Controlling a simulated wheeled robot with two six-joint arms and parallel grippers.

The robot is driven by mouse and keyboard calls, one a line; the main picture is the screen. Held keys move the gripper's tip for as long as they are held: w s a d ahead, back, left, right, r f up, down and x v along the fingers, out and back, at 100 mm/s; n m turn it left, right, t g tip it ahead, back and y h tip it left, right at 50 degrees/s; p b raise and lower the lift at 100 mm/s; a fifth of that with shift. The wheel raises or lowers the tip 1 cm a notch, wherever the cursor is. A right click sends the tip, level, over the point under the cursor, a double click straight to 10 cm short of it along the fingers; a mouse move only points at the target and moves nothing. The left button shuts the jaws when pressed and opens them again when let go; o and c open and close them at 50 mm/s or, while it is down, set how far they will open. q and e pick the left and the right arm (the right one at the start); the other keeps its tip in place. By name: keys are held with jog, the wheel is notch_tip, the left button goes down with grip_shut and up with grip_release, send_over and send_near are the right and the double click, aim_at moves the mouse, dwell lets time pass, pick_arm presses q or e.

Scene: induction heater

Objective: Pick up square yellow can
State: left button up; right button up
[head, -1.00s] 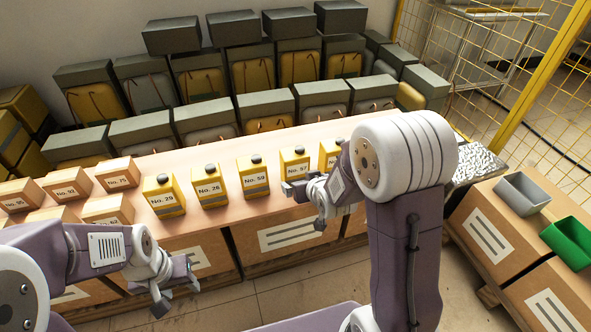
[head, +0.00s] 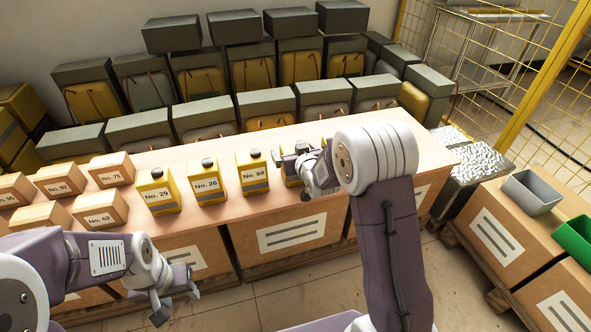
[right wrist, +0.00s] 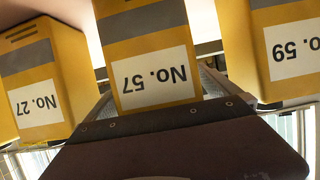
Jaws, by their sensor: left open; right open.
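Square yellow cans with black caps and white number labels stand upright in a row on the table. No. 29 (head: 158,191), No. 26 (head: 206,184) and No. 59 (head: 253,174) show clearly in the head view. My right gripper (head: 296,160) is open at can No. 57, partly hiding it in the head view. In the right wrist view, can No. 57 (right wrist: 155,60) stands upside down in the picture, between the open fingers; contact cannot be told. Can No. 27 (right wrist: 40,85) and can No. 59 flank it there. My left gripper (head: 177,300) is open and empty, low at the table's front.
Small numbered cardboard boxes (head: 108,168) stand at the table's left. Stacked grey-lidded containers (head: 265,105) fill the back. A grey bin (head: 532,192) and a green bin (head: 577,238) stand on boxes at right. The neighbouring cans leave narrow gaps beside No. 57.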

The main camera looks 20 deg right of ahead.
jog(key=shift+w+f, duration=0.1)
jog(key=shift+w, duration=0.3)
jog(key=c, duration=2.1)
notch_tip(320, 180, up, 10)
jog(key=p, duration=0.6)
